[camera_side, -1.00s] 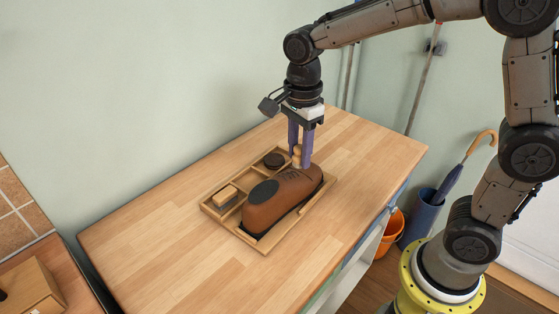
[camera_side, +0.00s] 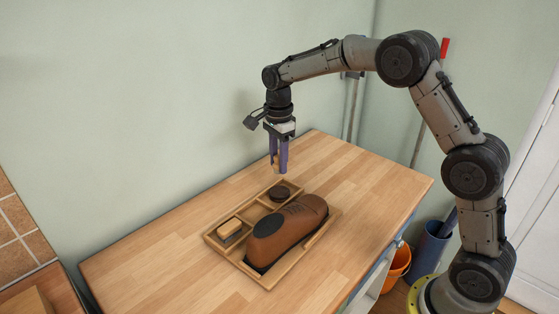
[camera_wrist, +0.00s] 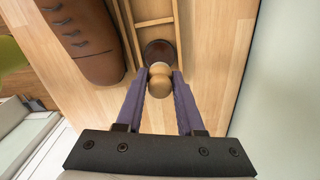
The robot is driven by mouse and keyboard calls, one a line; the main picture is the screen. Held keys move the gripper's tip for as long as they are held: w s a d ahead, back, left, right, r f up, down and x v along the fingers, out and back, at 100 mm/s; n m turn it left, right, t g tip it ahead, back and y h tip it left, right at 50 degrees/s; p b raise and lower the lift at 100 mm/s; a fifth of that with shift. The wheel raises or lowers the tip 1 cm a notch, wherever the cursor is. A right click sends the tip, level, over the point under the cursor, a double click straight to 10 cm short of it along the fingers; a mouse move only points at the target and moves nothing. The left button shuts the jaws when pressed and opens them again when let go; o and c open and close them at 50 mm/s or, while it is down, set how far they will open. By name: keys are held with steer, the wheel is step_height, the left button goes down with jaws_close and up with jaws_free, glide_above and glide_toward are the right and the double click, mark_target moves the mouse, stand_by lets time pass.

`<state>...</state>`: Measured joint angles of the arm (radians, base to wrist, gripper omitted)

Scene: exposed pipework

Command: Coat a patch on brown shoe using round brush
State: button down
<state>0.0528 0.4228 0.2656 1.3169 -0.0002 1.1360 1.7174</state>
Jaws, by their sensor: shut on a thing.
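My gripper (camera_side: 279,170) is shut on the round brush (camera_wrist: 159,82), whose pale wooden knob sits between the fingertips. It holds the brush above the table, beyond the tray's far end and clear of the shoe. A dark round shape below the knob in the wrist view may be bristles or the tin; I cannot tell.
A dark round tin (camera_side: 279,193) sits in the tray's far compartment. A pale block-shaped brush (camera_side: 230,229) lies in the left compartment. The wooden tabletop (camera_side: 150,262) is clear around the tray. The wall is close behind; an orange bucket (camera_side: 398,262) stands on the floor at right.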

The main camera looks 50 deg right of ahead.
mark_target(280, 192)
steer(key=shift+d+f, duration=0.15)
steer(key=shift+f, duration=2.95)
steer(key=shift+f, duration=0.55)
steer(key=shift+r, duration=3.55)
